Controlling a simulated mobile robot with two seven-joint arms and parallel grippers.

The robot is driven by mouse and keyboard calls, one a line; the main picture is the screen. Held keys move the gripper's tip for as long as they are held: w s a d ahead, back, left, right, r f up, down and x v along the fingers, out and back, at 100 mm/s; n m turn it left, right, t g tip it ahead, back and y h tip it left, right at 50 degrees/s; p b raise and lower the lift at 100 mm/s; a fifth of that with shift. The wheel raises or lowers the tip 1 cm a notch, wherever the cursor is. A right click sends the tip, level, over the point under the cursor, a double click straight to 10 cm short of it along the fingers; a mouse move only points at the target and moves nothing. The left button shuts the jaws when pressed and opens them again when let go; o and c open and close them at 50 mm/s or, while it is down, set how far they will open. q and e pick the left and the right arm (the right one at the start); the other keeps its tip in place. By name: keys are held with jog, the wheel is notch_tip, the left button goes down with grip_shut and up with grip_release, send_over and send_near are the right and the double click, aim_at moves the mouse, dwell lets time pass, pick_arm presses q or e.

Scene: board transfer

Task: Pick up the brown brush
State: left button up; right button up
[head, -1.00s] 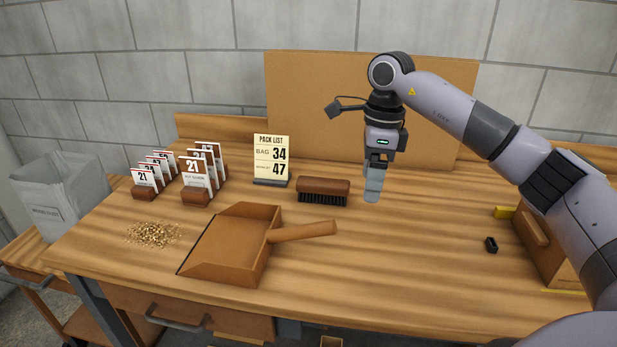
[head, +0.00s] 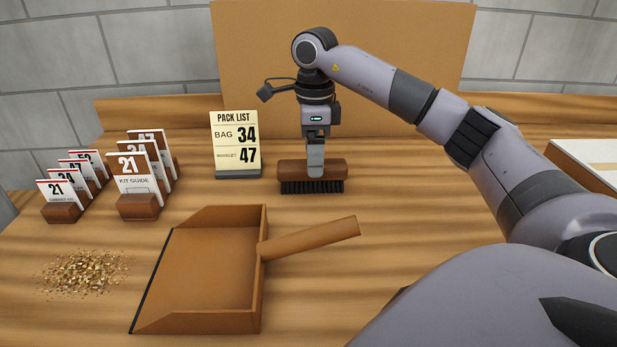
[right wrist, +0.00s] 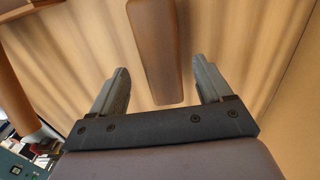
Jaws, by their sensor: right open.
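The brown brush (head: 336,170) lies on the bench with its dark bristles down, in front of the back board. My right gripper (head: 315,167) is directly over the brush's middle, pointing down, and its fingertips overlap the brown back in the head view. In the right wrist view the brush (right wrist: 157,50) runs lengthwise between the two spread fingers of the gripper (right wrist: 160,85), with a gap on each side. The right gripper is open. My left gripper is out of view.
A pack list sign (head: 236,142) stands just left of the brush. A brown dustpan (head: 212,270) lies in front, its handle pointing right. Crumbs (head: 82,272) and card holders (head: 138,206) are at the left.

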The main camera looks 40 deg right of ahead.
notch_tip(320, 180, down, 5)
jog(key=shift+w, duration=0.15)
jog(key=c, duration=1.1)
jog(key=shift+c, duration=0.2)
jog(key=shift+r, duration=0.15)
notch_tip(320, 180, up, 10)
jog(key=shift+w+f+p, duration=0.1)
jog(key=shift+f+p, duration=0.05)
jog(key=shift+p, duration=0.3)
notch_tip(320, 180, up, 10)
jog(key=p, duration=0.4)
